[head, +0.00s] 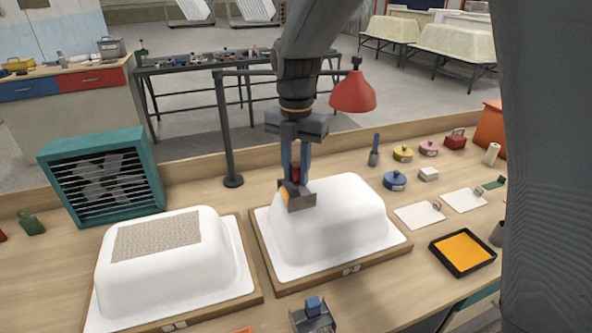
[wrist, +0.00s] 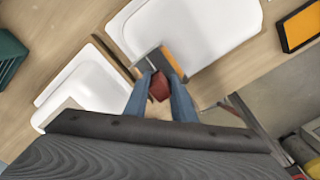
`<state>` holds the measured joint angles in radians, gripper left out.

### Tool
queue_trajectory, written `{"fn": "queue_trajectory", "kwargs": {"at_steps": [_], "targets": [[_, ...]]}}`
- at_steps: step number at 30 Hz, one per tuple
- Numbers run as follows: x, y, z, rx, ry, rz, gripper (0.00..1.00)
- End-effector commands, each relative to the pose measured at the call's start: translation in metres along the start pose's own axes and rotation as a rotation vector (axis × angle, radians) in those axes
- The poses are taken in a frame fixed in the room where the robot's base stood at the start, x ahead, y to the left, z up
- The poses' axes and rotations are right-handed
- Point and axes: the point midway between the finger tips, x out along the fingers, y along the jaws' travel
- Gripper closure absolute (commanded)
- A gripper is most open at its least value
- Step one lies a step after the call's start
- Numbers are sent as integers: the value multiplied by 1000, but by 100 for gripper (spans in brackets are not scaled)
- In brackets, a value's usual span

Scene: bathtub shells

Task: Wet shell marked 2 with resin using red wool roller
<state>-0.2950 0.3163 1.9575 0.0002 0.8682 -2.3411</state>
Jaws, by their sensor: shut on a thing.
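My gripper (head: 297,178) is shut on a tool with a red handle (wrist: 160,86), an orange part and a grey part; I take it as the red wool roller. The tool's grey part (head: 301,204) is low over the left end of the right-hand white shell (head: 345,215); I cannot tell if it touches. This shell also shows in the wrist view (wrist: 205,30). The left-hand white shell (head: 200,260) has a beige mat patch on top. Both stand on wood-edged boards with small marks too small to read. A black tray (head: 436,250) holds orange resin (head: 463,247).
A teal fan (head: 102,178) stands behind the left shell. A dark post with a red lamp (head: 353,92) rises behind my gripper. Blue (head: 395,181), yellow and pink tins and white cards stand at right. A grey item with a blue block (head: 313,316) is at the front edge.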

Motion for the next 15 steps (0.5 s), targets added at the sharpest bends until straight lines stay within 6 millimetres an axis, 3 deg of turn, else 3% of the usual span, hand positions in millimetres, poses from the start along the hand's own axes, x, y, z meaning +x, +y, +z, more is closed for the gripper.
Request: {"fn": "queue_trajectory", "kwargs": {"at_steps": [15], "targets": [[10, 0, 0, 0, 0, 0, 95]]}}
